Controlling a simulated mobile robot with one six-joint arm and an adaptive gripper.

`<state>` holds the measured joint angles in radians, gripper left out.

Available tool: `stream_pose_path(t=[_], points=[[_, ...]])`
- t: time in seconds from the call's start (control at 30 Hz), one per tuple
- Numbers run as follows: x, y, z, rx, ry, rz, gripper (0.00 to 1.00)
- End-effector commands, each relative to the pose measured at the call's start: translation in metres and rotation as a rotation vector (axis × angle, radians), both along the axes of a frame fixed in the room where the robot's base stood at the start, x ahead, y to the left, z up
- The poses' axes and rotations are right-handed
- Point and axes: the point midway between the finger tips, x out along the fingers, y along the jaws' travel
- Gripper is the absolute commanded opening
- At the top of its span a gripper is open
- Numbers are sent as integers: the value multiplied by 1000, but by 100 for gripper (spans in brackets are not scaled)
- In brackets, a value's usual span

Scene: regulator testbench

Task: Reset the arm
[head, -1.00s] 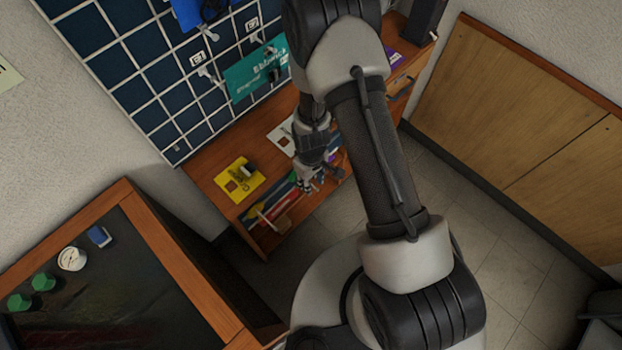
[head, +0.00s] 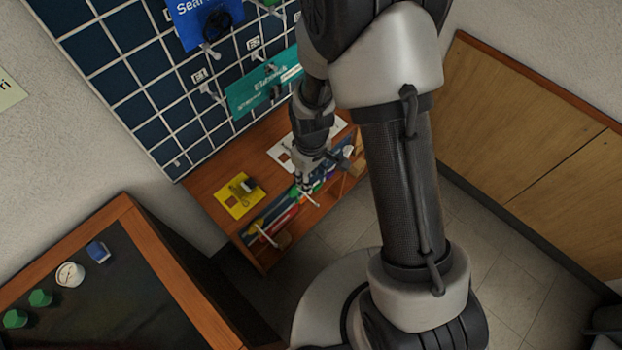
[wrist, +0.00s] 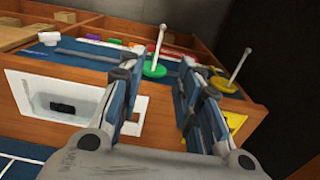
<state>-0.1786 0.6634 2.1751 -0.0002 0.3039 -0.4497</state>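My gripper (head: 303,188) hangs over the front part of the wooden workbench in the head view. In the wrist view, the two fingers of my gripper (wrist: 172,75) are spread apart with a clear gap and nothing held between them.
A yellow plate (head: 240,196) and a white plate (head: 284,153) lie on the wooden bench (head: 207,180). A blue pegboard (head: 150,93) with hooks and a teal package (head: 262,92) stands behind. A dark-topped table (head: 120,290) with green knobs is at lower left.

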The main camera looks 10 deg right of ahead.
Motion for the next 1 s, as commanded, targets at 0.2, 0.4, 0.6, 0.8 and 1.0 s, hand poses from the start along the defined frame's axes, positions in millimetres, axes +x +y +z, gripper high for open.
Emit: stream_pose_path(t=[0.2, 0.4, 0.6, 0.8, 1.0], points=[[0, 0, 0, 0, 0, 0, 32], [0, 0, 0, 0, 0, 0, 32], [3, -2, 20, 3, -20, -24, 32], [2, -15, 105, 21, -100, -135, 32], [-26, -33, 191, 44, -185, -272, 32]])
